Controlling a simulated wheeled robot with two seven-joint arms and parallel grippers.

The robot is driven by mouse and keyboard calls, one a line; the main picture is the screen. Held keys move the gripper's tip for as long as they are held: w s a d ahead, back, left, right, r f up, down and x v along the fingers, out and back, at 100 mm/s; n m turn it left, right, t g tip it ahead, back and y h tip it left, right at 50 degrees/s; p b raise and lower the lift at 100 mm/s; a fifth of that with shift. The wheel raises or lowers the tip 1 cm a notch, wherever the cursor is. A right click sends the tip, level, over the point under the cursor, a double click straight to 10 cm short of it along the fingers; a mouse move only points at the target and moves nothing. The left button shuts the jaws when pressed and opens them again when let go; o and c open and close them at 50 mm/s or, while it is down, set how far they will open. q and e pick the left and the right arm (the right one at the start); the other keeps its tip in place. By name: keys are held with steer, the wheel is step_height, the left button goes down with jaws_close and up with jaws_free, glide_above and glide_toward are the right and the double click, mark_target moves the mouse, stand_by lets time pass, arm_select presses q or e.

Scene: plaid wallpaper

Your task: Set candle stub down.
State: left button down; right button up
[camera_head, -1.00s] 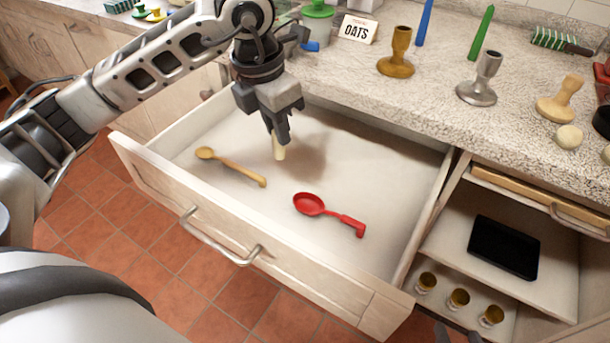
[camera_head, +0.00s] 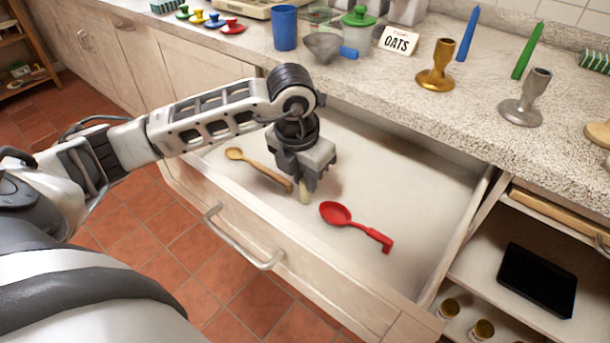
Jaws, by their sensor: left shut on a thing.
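My left gripper (camera_head: 306,187) is shut on the candle stub (camera_head: 305,194), a short cream-coloured piece pointing down between the fingertips. They are inside the open drawer (camera_head: 400,177), low over its pale floor, between the wooden spoon and the red ladle. I cannot tell whether the stub's lower end touches the drawer floor. The wooden spoon (camera_head: 262,170) lies to the left of the stub, close to the fingers. The red ladle (camera_head: 337,213) lies to the right. My right gripper is not in view.
On the counter behind stand a gold candlestick (camera_head: 437,68), a silver candlestick (camera_head: 524,101), blue (camera_head: 467,34) and green (camera_head: 527,52) candles, a blue cup (camera_head: 285,28) and an OATS sign (camera_head: 398,41). The drawer's right part is bare. Below right is a shelf with a black tablet (camera_head: 537,280).

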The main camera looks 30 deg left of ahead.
mark_target(299, 207)
arm_select(q)
steer(key=shift+f, duration=0.1)
steer(key=shift+f, duration=0.15)
steer(key=c, duration=1.3)
jaws_free()
steer(key=shift+r, duration=0.55)
steer(key=r, duration=0.3)
steer(key=s+r, duration=0.1)
steer(key=r, duration=0.3)
steer(key=r+p, duration=0.1)
steer(key=r, duration=0.3)
steer(key=shift+s+r, duration=0.15)
steer(key=shift+s, duration=0.25)
